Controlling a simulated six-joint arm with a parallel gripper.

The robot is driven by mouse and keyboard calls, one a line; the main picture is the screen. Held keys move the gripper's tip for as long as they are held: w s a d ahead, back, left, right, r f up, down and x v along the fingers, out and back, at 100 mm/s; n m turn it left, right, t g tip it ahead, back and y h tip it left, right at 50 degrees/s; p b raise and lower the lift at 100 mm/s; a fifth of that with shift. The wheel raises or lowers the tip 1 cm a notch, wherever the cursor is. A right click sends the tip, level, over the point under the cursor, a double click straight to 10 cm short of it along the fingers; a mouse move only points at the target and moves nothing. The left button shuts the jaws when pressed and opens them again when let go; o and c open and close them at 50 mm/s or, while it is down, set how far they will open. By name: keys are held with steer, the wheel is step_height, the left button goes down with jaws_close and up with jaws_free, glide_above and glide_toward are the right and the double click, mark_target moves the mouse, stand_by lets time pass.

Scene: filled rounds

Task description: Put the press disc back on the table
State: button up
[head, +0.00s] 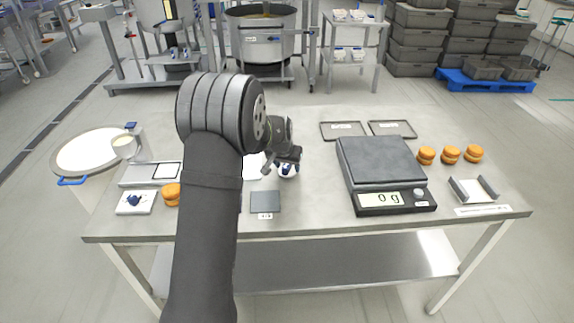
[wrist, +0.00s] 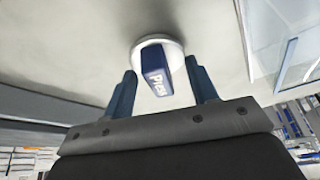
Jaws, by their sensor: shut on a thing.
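The press disc is a white round plate with a blue handle marked "Press". In the wrist view its white plate (wrist: 168,45) and handle lie between my two blue fingers. In the head view the press disc (head: 289,173) shows just below my gripper (head: 287,163), near the middle of the table (head: 310,225). My gripper (wrist: 163,88) is shut on the press disc's handle. Whether the disc touches the table top or hangs just above it I cannot tell.
A scale (head: 380,165) reading 0 g stands to the right, with orange filled rounds (head: 450,155) beyond it. Two grey trays (head: 342,130) lie at the back. A dark square pad (head: 265,201) lies in front of my gripper. A white pad (head: 148,208) with a blue item is at left.

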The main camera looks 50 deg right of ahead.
steer(key=shift+f, duration=0.1)
steer(key=o, duration=0.9)
steer(key=v, duration=1.2)
